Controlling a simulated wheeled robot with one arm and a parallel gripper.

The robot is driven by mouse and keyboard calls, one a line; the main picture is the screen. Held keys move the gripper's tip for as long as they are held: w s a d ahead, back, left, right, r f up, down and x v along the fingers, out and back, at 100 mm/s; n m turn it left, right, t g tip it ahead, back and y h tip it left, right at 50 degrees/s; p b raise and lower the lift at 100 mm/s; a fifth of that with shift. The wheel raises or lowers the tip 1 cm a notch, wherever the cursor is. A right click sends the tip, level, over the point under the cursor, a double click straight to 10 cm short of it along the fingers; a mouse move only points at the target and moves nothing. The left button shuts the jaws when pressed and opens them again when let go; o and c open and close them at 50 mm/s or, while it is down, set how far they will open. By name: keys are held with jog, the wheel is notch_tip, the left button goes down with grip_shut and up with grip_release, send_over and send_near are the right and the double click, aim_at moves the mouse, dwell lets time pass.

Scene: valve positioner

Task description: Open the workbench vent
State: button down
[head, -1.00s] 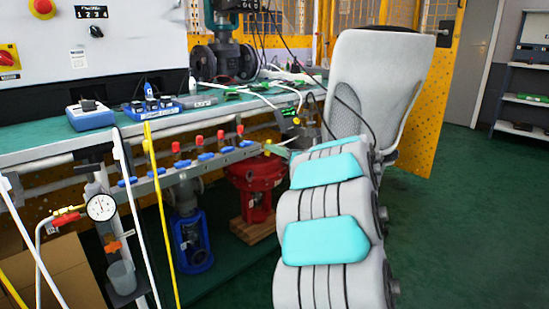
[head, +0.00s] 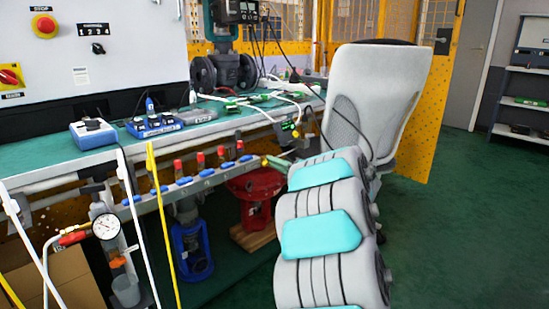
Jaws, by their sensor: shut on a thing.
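A metal air rail (head: 207,184) with blue lever handles and red-capped fittings runs under the front edge of the workbench (head: 40,170). A small green piece (head: 276,163), perhaps a handle or fitting, shows at the rail's right end. I cannot tell for sure which part is the vent. My grey arm with cyan pads reaches up from the bottom right to this right end. My gripper is hidden behind the arm, so its fingers and anything in them do not show.
A pressure gauge (head: 106,226) hangs at the left among white and yellow tubes. An office chair (head: 378,85) stands just behind my arm. Red (head: 254,190) and blue (head: 190,245) actuators stand under the bench. The green floor (head: 450,210) on the right is clear.

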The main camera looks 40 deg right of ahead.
jog(key=shift+f+m+p, duration=0.1)
jog(key=shift+m+p, duration=1.15)
jog(key=shift+m, duration=0.55)
jog(key=c, duration=0.9)
grip_release()
jog(key=shift+s+d, duration=0.15)
jog(key=shift+s, duration=1.8)
jog(key=shift+s+d, duration=0.15)
jog(key=shift+s, duration=1.8)
